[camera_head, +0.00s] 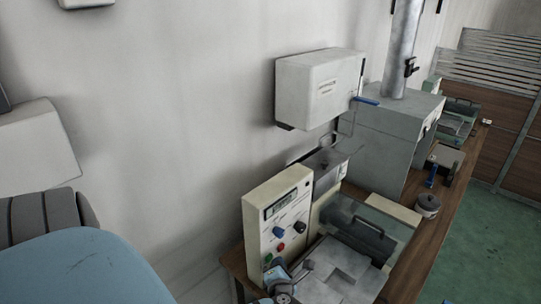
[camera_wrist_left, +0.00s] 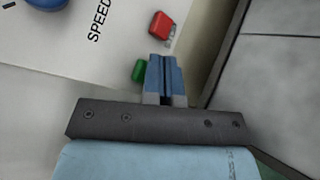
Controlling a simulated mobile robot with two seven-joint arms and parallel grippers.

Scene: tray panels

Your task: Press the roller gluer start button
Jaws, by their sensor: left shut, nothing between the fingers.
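The roller gluer's cream control panel (camera_head: 277,218) carries a display, a blue knob (camera_head: 278,232), a black knob (camera_head: 300,227), a red button (camera_head: 281,246) and a green button (camera_head: 268,258). My left gripper (camera_head: 276,271) is low in front of the panel, just below the green button. In the left wrist view, the gripper's blue fingers (camera_wrist_left: 163,76) are shut and empty. The green button (camera_wrist_left: 138,70) is immediately left of the fingers, partly covered by them. The red button (camera_wrist_left: 160,25) is above the fingertips. I cannot tell whether the fingers touch the panel. My right gripper is not in view.
The gluer's roller (camera_head: 361,232) and flat tray (camera_head: 340,268) lie right of the panel on a wooden bench (camera_head: 410,280). A white wall box (camera_head: 320,88) hangs above. A small grey pot (camera_head: 428,206) stands farther along the bench. Green floor is clear at the right.

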